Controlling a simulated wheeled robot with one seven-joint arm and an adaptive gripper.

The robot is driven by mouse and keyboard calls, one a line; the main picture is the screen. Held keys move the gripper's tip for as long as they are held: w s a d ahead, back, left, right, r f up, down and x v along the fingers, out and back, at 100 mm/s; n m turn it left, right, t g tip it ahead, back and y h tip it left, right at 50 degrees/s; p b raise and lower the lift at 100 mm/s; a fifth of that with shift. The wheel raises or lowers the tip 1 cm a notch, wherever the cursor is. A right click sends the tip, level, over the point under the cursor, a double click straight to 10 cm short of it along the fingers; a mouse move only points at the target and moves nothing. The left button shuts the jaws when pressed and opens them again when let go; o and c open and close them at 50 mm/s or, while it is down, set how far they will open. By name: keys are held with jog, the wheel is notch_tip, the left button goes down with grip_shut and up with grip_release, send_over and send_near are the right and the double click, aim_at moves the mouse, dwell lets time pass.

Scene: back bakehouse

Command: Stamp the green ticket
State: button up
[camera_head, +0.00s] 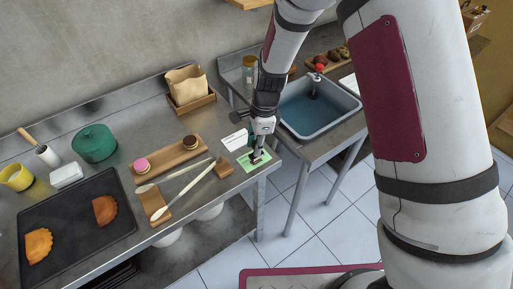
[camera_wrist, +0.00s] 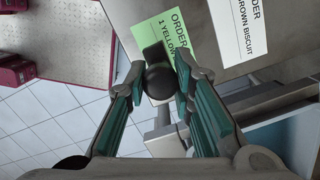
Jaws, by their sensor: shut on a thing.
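The green ticket (camera_head: 246,165) lies near the right front corner of the steel counter. It also shows in the wrist view (camera_wrist: 173,27), with "ORDER" and "1 YELLOW" readable and the rest covered. My gripper (camera_head: 259,152) points down over the ticket. In the wrist view my gripper (camera_wrist: 158,85) is shut on a dark stamp (camera_wrist: 159,80) with a round black knob. The stamp's dark base overlaps the ticket's printed side; I cannot tell whether it touches the paper. A white ticket (camera_head: 235,140) lies just behind the green one, reading "BROWN BISCUIT" in the wrist view (camera_wrist: 240,32).
A small brown block (camera_head: 224,168) and two long pale utensils (camera_head: 184,189) lie left of the ticket. A wooden board (camera_head: 172,160) holds a pink and a brown item. A dark tray (camera_head: 75,237) holds pastries. A water-filled sink (camera_head: 318,108) stands right, beyond the counter's edge.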

jog(key=shift+r+p, duration=0.65)
jog(key=shift+r, duration=1.5)
